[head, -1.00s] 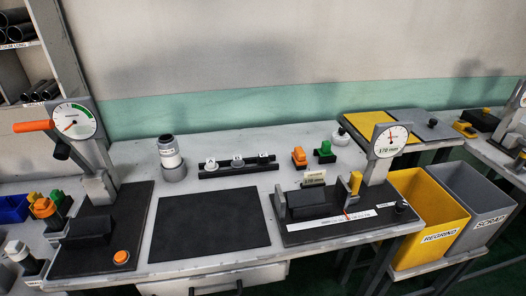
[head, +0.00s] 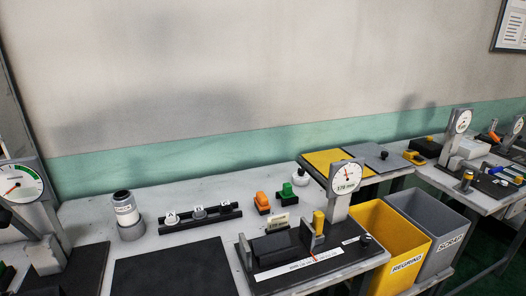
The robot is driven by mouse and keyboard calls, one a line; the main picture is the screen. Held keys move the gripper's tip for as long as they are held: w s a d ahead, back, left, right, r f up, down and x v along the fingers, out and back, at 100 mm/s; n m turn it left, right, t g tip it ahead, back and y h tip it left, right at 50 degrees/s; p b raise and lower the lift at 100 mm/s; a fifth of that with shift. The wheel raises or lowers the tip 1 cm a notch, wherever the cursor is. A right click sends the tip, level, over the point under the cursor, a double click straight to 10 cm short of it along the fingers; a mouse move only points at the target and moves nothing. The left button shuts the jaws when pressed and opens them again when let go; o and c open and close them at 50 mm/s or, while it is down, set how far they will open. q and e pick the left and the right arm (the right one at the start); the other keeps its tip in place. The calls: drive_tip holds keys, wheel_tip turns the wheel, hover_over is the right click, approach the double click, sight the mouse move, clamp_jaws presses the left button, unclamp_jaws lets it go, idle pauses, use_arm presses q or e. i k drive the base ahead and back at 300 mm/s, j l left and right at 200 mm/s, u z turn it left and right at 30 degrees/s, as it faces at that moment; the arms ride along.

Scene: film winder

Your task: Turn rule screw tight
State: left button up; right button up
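The measuring station has a black base (head: 345,262) on the bench, with a white rule strip (head: 300,264) along its front and a red mark on it. A small dark knob (head: 365,239) stands at the right end of the rule; it looks like the rule screw, but I cannot tell how tight it is. A yellow upright piece (head: 318,223) stands behind the rule beside a black block (head: 276,246). A round dial (head: 346,176) on a grey post stands behind, with a label reading 170 mm. Neither gripper is in view.
A yellow REGRIND bin (head: 372,245) and a grey SCRAP bin (head: 428,222) stand right of the bench. A black rack (head: 201,219), a canister (head: 126,214), and orange (head: 262,202) and green (head: 287,192) pieces stand behind. A dark mat (head: 175,272) lies clear at left.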

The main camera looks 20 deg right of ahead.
sight(365, 240)
drive_tip(key=k+l+z, duration=0.3)
drive_tip(key=z, duration=0.15)
drive_tip(key=k+l+z, duration=0.2)
drive_tip(key=l+z, duration=0.2)
